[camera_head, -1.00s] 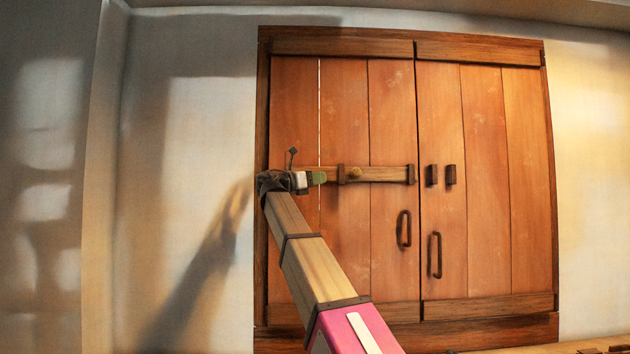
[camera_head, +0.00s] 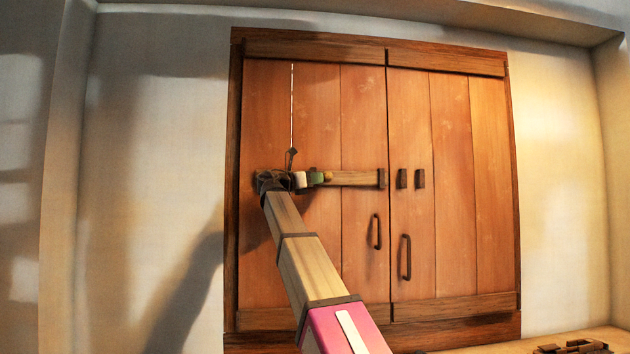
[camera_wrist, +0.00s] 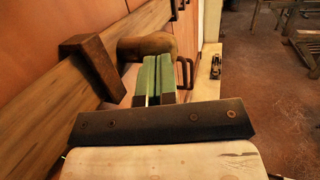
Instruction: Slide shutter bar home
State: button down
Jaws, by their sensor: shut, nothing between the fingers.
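The wooden shutter bar (camera_head: 355,178) lies level across the left shutter (camera_head: 360,240). Its right end is at the dark keeper (camera_head: 382,178) near the shutters' meeting edge. Two dark brackets (camera_head: 411,178) on the right shutter stand empty. A round wooden knob (camera_head: 327,176) sticks out of the bar; it also shows in the wrist view (camera_wrist: 146,45). My gripper (camera_head: 322,178) is shut and empty, its green fingers (camera_wrist: 157,72) side by side close to the knob, past the left keeper (camera_wrist: 92,68). I cannot tell whether they touch the knob.
Looped handles (camera_head: 376,231) and (camera_head: 405,257) hang below the bar on both shutters. A dark wooden frame surrounds the shutters. A ledge with dark wooden pieces (camera_head: 575,346) is at the lower right. Open floor (camera_wrist: 260,100) shows at right in the wrist view.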

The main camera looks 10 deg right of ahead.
send_near(365, 179)
jog(key=s+d, duration=0.1)
jog(key=d, duration=0.1)
jog(key=s+d, duration=0.1)
jog(key=d, duration=0.2)
jog(key=s+d+r, duration=0.1)
jog(key=d, duration=0.1)
jog(key=shift+d+r, duration=0.1)
jog(key=shift+d, duration=0.2)
jog(key=shift+a, duration=0.1)
